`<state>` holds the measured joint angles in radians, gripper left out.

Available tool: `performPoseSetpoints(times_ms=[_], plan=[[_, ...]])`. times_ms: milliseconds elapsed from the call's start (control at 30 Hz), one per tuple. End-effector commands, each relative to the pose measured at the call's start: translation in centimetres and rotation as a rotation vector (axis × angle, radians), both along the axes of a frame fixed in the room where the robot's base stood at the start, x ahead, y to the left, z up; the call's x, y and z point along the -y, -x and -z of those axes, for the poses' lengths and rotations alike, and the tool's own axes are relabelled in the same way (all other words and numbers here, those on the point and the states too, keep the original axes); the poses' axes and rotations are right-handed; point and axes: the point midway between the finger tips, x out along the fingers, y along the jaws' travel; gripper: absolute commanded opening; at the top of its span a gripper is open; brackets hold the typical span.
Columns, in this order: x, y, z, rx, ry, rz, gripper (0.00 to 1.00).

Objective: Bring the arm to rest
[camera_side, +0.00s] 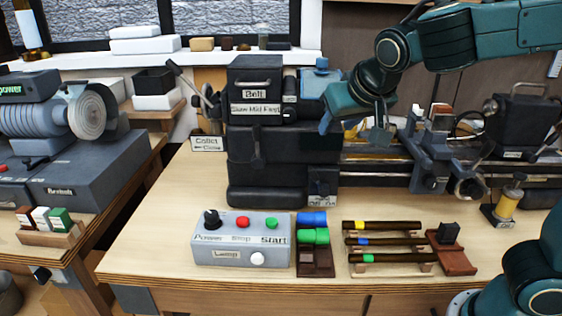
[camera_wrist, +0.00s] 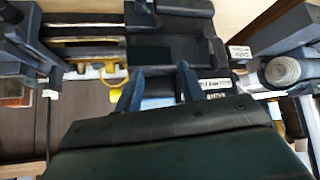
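My gripper (camera_side: 352,130) hangs in the air in front of the lathe's dark headstock (camera_side: 265,150) in the side view, with my arm reaching in from the upper right. In the wrist view its two blue fingers (camera_wrist: 160,72) stand apart, with nothing seen held between them. Whether the fingertips touch any part of the lathe cannot be told.
A control box (camera_side: 240,240) marked Lamp stands at the bench front. Right of it are blue and green blocks (camera_side: 313,228) and a rack of dark rods (camera_side: 390,241). The lathe carriage (camera_side: 432,150) is right of my gripper. A grinder (camera_side: 60,115) stands left.

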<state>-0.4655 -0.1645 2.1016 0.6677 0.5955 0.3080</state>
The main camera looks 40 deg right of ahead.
Motion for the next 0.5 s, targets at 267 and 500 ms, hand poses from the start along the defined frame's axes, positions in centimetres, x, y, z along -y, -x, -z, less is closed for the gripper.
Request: performPoseSetpoints(times_ms=[267,500], plan=[[3.0,6.8,1.0,-0.095,-0.052,-0.124,0.39],[3.6,12.9,2.6,-0.158,-0.073,-0.252,0.39]])
